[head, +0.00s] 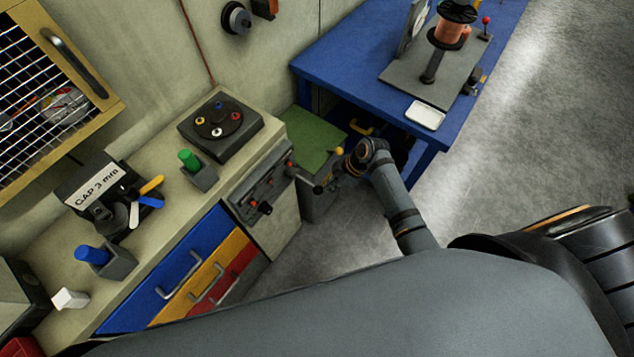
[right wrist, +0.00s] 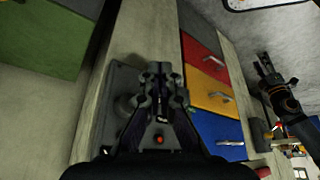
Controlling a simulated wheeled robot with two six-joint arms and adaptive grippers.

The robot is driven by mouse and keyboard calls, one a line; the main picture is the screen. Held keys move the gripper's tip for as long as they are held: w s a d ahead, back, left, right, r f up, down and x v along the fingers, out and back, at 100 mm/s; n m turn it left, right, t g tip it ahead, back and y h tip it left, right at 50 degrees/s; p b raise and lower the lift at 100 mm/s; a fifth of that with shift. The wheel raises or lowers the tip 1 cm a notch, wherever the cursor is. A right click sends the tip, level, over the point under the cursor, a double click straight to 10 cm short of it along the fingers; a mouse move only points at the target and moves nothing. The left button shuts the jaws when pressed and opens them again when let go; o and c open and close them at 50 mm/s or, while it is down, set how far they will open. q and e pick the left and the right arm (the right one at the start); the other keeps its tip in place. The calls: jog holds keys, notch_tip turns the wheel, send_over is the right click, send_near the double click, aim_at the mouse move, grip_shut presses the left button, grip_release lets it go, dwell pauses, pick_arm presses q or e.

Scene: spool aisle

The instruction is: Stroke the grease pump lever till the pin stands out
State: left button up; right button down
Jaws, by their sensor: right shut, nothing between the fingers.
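A grey panel unit (head: 262,190) with red knobs is set in the bench's end, beside the drawers. A dark lever-like arm (head: 308,183) sticks out from its right side; I cannot tell for sure that it is the pump lever. My right gripper (head: 343,168) is small and partly hidden here, just right of that arm. In the right wrist view my right gripper (right wrist: 161,72) is shut and empty, in front of a dark unit (right wrist: 118,115) with a red dot. Contact is unclear. A dark arm (right wrist: 285,105), apparently my left, shows at the right; its jaws are unclear. No standing pin can be made out.
The bench carries a round-dial box (head: 219,119), a green-topped holder (head: 198,175), a blue-topped holder (head: 106,262) and a labelled stand (head: 97,190). A green-topped cabinet (head: 310,138) and a blue table (head: 345,50) stand beyond. Grey floor (head: 560,130) is clear at right.

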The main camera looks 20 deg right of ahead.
pick_arm(q)
jog(key=shift+r, duration=0.3)
pick_arm(e)
jog(key=shift+s+d+r, duration=0.1)
jog(key=shift+s+d, duration=0.1)
jog(key=shift+d, duration=0.2)
jog(key=v, duration=1.2)
dwell(0.9)
